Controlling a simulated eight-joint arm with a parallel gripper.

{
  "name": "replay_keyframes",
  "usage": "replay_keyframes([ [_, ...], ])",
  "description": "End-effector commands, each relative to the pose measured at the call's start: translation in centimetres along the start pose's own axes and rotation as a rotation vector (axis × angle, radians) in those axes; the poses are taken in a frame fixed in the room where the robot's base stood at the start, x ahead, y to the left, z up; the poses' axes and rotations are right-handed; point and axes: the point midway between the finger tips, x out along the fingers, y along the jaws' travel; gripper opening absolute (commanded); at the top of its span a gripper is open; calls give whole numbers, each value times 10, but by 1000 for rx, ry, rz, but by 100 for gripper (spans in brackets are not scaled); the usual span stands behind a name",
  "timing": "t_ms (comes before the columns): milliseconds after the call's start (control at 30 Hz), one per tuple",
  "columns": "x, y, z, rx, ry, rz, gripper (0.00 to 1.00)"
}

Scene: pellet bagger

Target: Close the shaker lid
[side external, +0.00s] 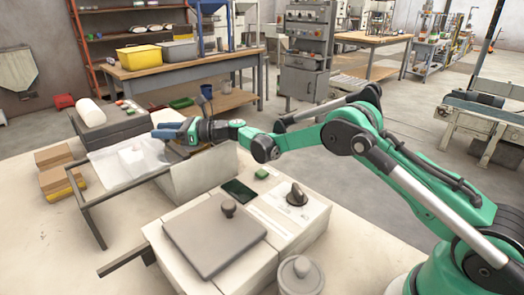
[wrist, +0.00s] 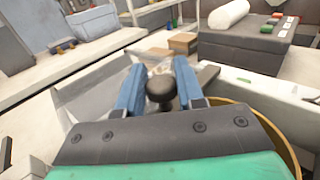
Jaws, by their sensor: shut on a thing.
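My gripper (side external: 168,132) with blue fingers is at the far end of the machine, above a white box-like part (side external: 198,175). In the wrist view my gripper (wrist: 160,85) has its fingers on both sides of a dark round knob (wrist: 160,88) and is shut on it. What the knob is fixed to is mostly hidden by the gripper; a grey piece (side external: 176,154) shows under the gripper. A flat grey square lid (side external: 190,238) with its own knob lies on the near white housing, apart from the gripper.
A white panel (side external: 262,210) carries a dark screen, a green button and a dark dial. A round lidded pot (side external: 299,278) stands in front. A dark rail (side external: 92,212) runs at the left. Brown boxes (side external: 55,158) and a dark case (side external: 108,127) with a white roll stand beyond.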

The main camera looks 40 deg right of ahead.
Motion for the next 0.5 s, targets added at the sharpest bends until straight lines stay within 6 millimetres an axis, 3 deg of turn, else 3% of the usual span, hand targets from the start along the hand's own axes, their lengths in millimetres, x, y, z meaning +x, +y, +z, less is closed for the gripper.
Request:
replay_keyframes([
  [367,-1,0,0,1,0,3,0],
  [500,-15,-16,0,1,0,-1,0],
])
